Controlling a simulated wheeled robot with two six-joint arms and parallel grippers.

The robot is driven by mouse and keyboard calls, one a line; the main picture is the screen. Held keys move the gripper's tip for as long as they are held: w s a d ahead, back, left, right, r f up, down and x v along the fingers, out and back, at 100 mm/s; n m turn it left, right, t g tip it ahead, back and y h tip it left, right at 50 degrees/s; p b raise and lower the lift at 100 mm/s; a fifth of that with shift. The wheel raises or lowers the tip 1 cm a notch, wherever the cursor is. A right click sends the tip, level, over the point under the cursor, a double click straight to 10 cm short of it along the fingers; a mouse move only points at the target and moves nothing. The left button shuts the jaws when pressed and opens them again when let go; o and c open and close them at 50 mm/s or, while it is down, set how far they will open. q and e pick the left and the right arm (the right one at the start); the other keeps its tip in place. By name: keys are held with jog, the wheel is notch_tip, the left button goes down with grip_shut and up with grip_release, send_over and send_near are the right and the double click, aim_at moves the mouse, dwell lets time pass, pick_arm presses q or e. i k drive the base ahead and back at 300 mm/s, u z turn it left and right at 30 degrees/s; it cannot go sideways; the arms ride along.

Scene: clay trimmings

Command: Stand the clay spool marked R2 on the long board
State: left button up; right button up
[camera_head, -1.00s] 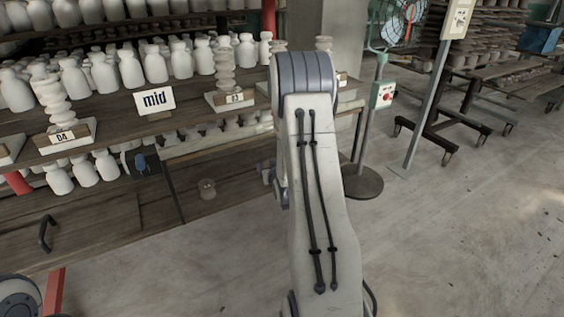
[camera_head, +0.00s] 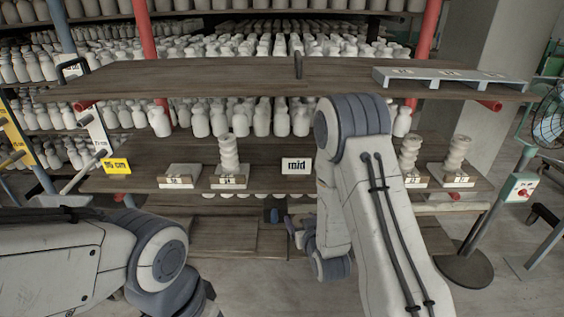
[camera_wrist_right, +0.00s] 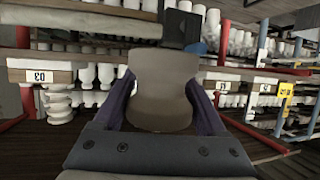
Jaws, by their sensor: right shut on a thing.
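My right gripper (camera_head: 300,235) hangs low in front of the shelves, partly hidden by its own arm. In the right wrist view its fingers are shut on a smooth grey-brown clay piece (camera_wrist_right: 162,90) with a narrowed waist. No R2 mark shows on that piece. A long grey-blue board (camera_head: 450,84) with several small labels lies on the right end of the top shelf. It looks bare of spools. Pale ridged spools stand on small labelled blocks on the middle shelf, one left of centre (camera_head: 228,152) and two at right (camera_head: 459,152). My left gripper is out of view.
The top shelf (camera_head: 200,82) is mostly clear, with a dark upright handle at its middle. A "mid" sign (camera_head: 297,167) and an empty block (camera_head: 180,170) are on the middle shelf. A fan stand (camera_head: 475,262) is at right. White bottles crowd behind.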

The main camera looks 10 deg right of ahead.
aim_at(122, 79)
jog(key=u, duration=2.25)
jog(key=i, duration=2.65)
jog(key=z, duration=2.8)
